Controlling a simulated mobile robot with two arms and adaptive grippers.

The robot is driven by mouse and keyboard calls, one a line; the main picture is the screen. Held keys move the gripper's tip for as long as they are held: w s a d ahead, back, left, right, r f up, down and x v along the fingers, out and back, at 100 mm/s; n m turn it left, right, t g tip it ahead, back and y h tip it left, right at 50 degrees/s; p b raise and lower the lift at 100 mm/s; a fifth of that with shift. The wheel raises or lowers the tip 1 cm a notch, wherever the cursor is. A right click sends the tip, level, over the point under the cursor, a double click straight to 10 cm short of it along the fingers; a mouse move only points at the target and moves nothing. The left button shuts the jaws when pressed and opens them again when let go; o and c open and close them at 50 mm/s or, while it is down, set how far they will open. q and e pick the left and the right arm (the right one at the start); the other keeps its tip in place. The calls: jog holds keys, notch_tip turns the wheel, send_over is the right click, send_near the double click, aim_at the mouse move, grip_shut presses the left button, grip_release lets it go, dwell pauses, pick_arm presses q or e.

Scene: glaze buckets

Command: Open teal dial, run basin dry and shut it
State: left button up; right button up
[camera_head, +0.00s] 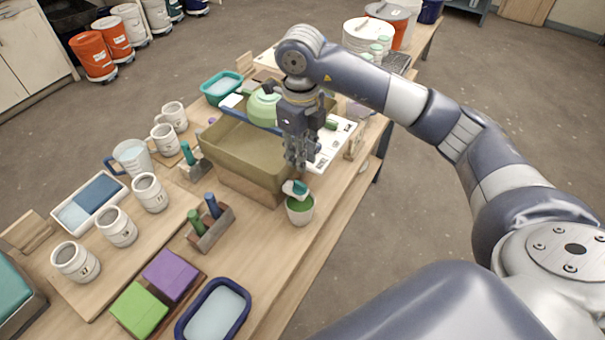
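The olive-brown basin (225,146) stands on the wooden table in the middle of the view. I cannot tell how much liquid is in it. A small teal-and-white piece, apparently the teal dial (295,188), is at the basin's near right corner. It sits just above a pale cup (301,214) with a green inside. My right gripper (298,163) points down beside the basin's right end, just above the teal piece, with a visible gap from it. Its fingers look close together, but their opening is unclear. My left gripper is not in view.
White mugs (117,228) and a clear pitcher (131,157) stand left of the basin. A wooden holder (210,228) with green and blue handles, green (140,309) and purple (170,275) blocks, and a navy tray (241,294) are nearer. A teal tub (221,86) is behind.

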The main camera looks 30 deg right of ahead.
aim_at(301, 184)
notch_tip(301, 184, down, 8)
jog(key=shift+f+p, duration=0.15)
jog(key=shift+p, duration=1)
jog(key=shift+f, duration=0.35)
grip_shut()
